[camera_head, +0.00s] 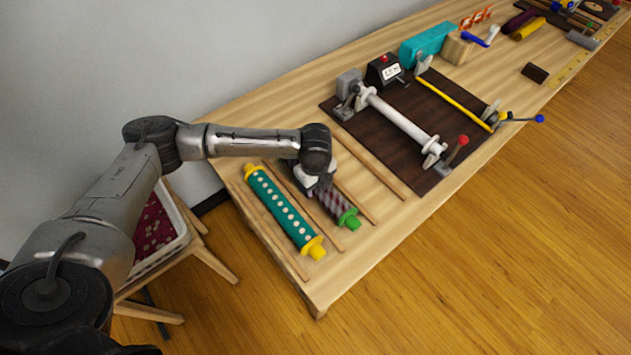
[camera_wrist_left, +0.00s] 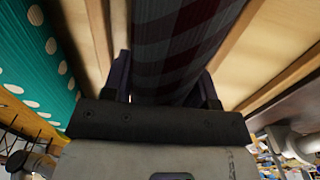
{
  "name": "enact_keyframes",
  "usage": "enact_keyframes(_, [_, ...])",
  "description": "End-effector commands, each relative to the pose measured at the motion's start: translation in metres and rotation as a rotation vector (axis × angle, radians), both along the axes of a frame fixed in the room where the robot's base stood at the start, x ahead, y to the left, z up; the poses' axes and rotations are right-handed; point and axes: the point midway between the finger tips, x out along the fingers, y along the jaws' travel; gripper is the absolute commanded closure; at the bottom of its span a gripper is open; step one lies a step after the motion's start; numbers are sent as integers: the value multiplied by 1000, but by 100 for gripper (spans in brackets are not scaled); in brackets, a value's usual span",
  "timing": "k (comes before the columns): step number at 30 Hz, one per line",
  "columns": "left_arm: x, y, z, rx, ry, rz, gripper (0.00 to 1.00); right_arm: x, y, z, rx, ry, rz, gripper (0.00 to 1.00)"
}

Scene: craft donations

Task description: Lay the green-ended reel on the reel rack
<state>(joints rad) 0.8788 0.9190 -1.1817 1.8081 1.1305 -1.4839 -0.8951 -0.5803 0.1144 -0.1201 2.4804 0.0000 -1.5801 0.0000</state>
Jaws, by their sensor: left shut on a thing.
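The green-ended reel (camera_head: 333,204) is wound with dark red and grey checked fabric; one green end shows in the head view. My left gripper (camera_head: 319,187) reaches down over it and is shut on it; the gripper hides the reel's far end. In the left wrist view the checked roll (camera_wrist_left: 180,40) lies between the two fingers. The reel is over pale wooden rails (camera_head: 372,165) on the left part of the table, roughly parallel to them. I cannot tell whether it touches them. My right gripper is out of view.
A teal dotted reel with yellow ends (camera_head: 286,213) lies on the rails, close left of the held reel. A dark board (camera_head: 435,105) with a white roller (camera_head: 402,120) stands to the right. A basket of red fabric (camera_head: 155,228) stands left of the table (camera_head: 315,291).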

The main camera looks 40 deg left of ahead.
Motion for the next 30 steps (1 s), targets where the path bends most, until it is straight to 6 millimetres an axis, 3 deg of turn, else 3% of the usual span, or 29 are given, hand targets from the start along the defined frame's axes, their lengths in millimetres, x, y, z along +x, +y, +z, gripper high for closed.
enact_keyframes(6, [0, 0, 1, -1, -1, 0, 77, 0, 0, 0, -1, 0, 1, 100])
enact_keyframes(7, [0, 0, 1, -1, -1, 0, 46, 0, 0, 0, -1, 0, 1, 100])
enact_keyframes(16, [0, 0, 0, -1, -1, 0, 17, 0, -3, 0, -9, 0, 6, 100])
enact_keyframes(24, [0, 0, 3, 0, 0, 0, 17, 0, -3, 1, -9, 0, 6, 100])
enact_keyframes(30, [0, 0, 30, -1, -2, -1, 17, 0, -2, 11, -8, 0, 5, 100])
